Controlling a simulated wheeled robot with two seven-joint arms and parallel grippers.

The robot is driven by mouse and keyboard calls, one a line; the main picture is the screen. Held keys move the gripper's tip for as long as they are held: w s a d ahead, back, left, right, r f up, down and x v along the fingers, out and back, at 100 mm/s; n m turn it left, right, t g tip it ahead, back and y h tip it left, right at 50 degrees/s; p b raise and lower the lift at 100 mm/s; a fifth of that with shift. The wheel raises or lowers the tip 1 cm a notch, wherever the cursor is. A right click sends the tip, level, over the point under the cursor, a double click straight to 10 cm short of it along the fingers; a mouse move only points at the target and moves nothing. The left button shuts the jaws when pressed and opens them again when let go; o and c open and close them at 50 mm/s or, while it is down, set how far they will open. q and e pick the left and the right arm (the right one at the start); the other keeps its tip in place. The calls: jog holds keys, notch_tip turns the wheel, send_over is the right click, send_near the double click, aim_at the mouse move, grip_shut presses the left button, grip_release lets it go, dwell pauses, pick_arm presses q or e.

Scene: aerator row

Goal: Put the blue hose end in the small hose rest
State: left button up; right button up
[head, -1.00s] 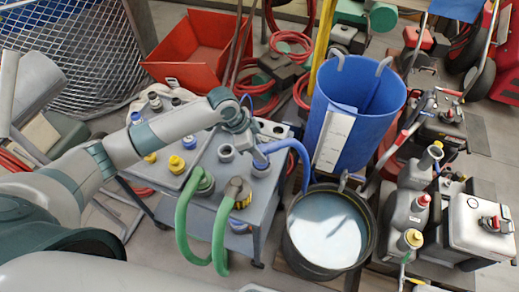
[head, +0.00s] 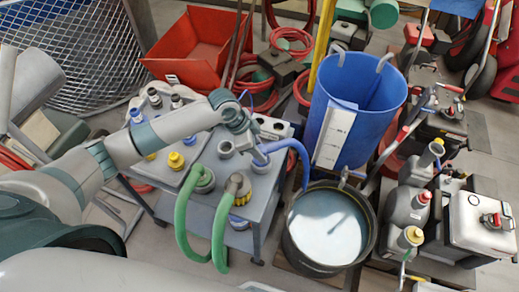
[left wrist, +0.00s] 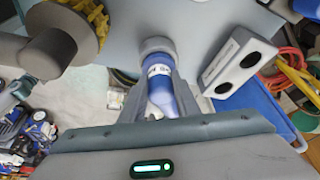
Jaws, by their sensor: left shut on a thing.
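My left gripper (head: 257,154) is over the right part of the grey cart top. In the left wrist view its fingers (left wrist: 152,104) are closed on the blue hose end (left wrist: 162,84), which has a white label band. The blue hose (head: 298,150) arches from the gripper down toward the black bucket. A grey ring (left wrist: 157,44) shows at the far tip of the hose end; I cannot tell whether the tip is inside it or in front of it. An open grey round cup (head: 226,148), possibly a hose rest, stands left of the gripper. My right gripper is not visible.
A white block with two dark holes (left wrist: 240,62) is beside the gripper. The blue barrel (head: 340,120) and black bucket (head: 310,264) stand to the right.

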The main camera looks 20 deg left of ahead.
pick_arm(q)
jog(key=shift+f, duration=0.35)
jog(key=o, duration=1.2)
jog(key=b+v, duration=0.3)
jog(key=v, duration=1.4)
jog(key=shift+s+a+r, duration=0.1)
jog(key=shift+a+r, duration=0.05)
